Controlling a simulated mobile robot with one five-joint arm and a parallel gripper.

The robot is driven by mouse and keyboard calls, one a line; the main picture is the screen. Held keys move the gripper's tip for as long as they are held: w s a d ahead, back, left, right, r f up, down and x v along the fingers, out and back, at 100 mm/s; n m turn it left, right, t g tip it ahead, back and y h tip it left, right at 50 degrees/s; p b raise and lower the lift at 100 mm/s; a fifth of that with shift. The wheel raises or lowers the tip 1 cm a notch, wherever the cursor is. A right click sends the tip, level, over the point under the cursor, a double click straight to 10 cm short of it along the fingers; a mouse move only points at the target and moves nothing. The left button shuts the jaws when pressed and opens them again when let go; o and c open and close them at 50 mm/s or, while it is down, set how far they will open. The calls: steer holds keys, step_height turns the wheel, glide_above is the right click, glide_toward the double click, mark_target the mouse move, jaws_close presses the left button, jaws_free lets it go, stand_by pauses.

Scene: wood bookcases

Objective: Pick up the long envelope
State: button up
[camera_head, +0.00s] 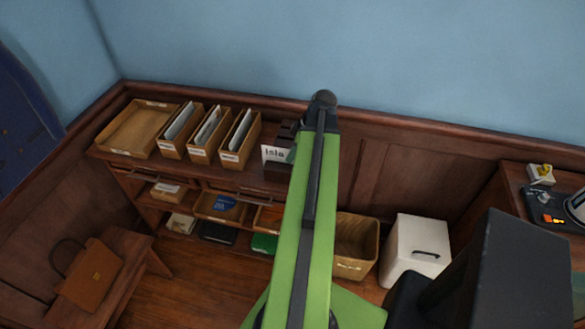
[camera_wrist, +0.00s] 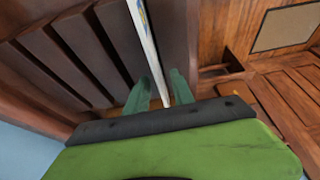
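In the wrist view, a thin white item, which looks like an envelope (camera_wrist: 146,40) seen edge-on, stands beside dark slats of a rack (camera_wrist: 75,50). My gripper (camera_wrist: 160,88) has its two green fingers apart, one on each side of the white edge, with visible gaps. The fingers look open and do not seem to press on it. In the head view, a white card reading "isla" (camera_head: 275,154) is at the dark rack (camera_head: 286,135) on the shelf top. My arm hides the gripper and part of the rack there. I cannot tell the item's full length.
Several file boxes (camera_head: 208,135) and an empty wooden tray (camera_head: 135,128) stand left of the rack. A brown bag (camera_head: 90,272) rests on a bench. The blue wall is behind.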

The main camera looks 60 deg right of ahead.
steer(key=shift+w+f, duration=0.1)
steer(key=shift+f, duration=0.05)
steer(key=shift+c, duration=0.4)
jaws_close()
steer(key=shift+r+p, duration=0.55)
steer(key=shift+p, duration=0.2)
step_height(320, 180, up, 4)
steer(key=p, duration=0.4)
steer(key=shift+r, duration=0.1)
steer(key=s+d+r+p, duration=0.4)
steer(key=s+r+p, duration=0.1)
steer(key=s, duration=0.6)
steer(key=shift+r+p, duration=0.35)
steer(key=shift+p, duration=0.1)
